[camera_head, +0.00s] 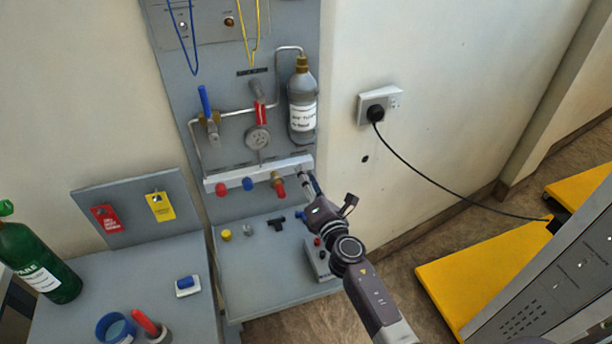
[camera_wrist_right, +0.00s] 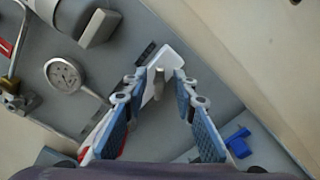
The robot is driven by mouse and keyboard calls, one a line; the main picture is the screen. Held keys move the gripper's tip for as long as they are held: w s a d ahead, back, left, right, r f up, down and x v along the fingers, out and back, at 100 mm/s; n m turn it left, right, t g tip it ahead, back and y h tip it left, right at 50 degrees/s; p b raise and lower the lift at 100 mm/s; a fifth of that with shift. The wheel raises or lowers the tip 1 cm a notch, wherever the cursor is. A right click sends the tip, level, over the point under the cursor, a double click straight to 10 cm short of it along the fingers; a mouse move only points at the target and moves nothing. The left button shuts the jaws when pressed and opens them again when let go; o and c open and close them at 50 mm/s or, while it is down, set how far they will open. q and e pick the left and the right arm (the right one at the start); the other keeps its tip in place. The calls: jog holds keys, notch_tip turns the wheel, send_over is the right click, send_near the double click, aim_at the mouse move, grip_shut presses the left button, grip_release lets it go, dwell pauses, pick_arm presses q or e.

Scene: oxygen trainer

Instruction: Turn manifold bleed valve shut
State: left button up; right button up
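The white manifold bar (camera_head: 235,180) runs across the grey panel under the round gauge (camera_head: 257,137), with red, blue and brass-and-red fittings along its lower side. My right gripper (camera_head: 306,182) is at the bar's right end. In the right wrist view, my right gripper (camera_wrist_right: 159,80) is open, its two blue-padded fingers apart on either side of a small grey stub (camera_wrist_right: 158,84) at the manifold's end. This stub looks like the bleed valve; in the head view the gripper hides it. I cannot tell whether the fingers touch it. My left gripper is not in view.
A grey cylinder (camera_head: 302,105) hangs above the manifold's right end. Below, a grey shelf (camera_head: 262,275) holds a black tee fitting (camera_head: 277,224), a yellow cap and a small box (camera_head: 319,258). A wall socket (camera_head: 378,105) with a black cable is to the right.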

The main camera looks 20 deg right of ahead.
jog(key=shift+w, duration=0.3)
jog(key=shift+c, duration=0.5)
grip_shut()
